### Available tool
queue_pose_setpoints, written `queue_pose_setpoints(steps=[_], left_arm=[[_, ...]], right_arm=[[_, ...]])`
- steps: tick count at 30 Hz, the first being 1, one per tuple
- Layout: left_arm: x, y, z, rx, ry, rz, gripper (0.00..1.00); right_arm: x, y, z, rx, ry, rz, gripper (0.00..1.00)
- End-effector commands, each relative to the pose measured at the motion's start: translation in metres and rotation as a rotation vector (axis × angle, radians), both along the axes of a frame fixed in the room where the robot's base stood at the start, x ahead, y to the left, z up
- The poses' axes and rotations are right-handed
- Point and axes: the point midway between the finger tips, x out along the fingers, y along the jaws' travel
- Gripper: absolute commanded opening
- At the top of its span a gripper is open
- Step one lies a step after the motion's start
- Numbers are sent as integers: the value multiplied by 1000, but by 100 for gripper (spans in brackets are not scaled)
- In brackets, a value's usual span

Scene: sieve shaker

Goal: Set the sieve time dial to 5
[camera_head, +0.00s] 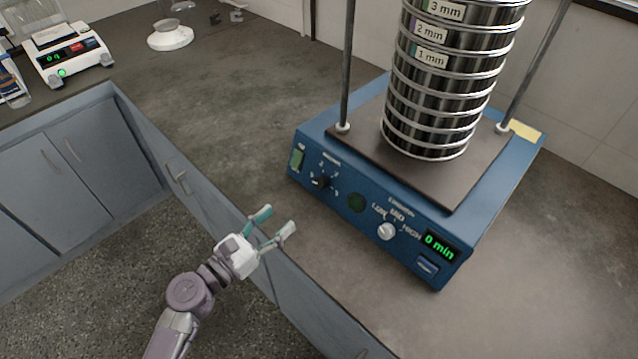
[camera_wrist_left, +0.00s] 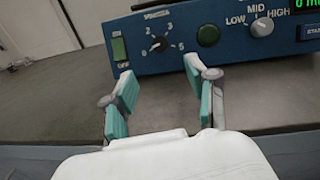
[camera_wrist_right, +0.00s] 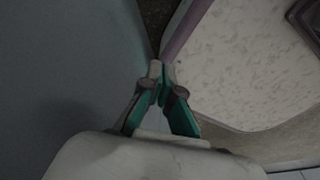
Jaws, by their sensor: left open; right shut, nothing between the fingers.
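The blue sieve shaker (camera_head: 375,208) stands on the counter with its front panel toward me. Its black time dial (camera_head: 320,182) sits at the panel's left, inside a printed number scale; in the left wrist view the dial (camera_wrist_left: 158,44) shows with 2, 3 and 5 readable around it. The dial's pointer is too small to read surely. The display (camera_head: 439,246) reads 0 min. My left gripper (camera_head: 279,220) is open and empty, in front of the panel and apart from the dial. My right gripper (camera_wrist_right: 160,70) is shut and empty, away from the shaker.
A green switch (camera_head: 297,158) is left of the dial, a round green button (camera_head: 356,202) right of it, then a speed knob (camera_head: 387,231). A sieve stack (camera_head: 440,90) stands between two rods on top. A balance (camera_head: 70,52) is far left. Counter before the panel is clear.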

Motion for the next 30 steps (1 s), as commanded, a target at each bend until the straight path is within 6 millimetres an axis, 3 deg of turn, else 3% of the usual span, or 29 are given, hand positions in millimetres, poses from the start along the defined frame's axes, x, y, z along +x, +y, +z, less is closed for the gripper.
queue_pose_setpoints(steps=[5, 15, 21, 30], left_arm=[[29, -26, 4, -1, -3, -1, 57], [77, -68, 1, 2, -2, 0, 57], [89, -78, 0, 4, -2, 0, 57], [90, -79, 0, 4, -2, 0, 57]], right_arm=[[-4, 8, 9, 10, 5, 2, 0], [1, -3, 14, -4, 0, -1, 0], [1, -6, 14, -7, -1, -4, 0], [2, -5, 14, -7, -1, -3, 0]])
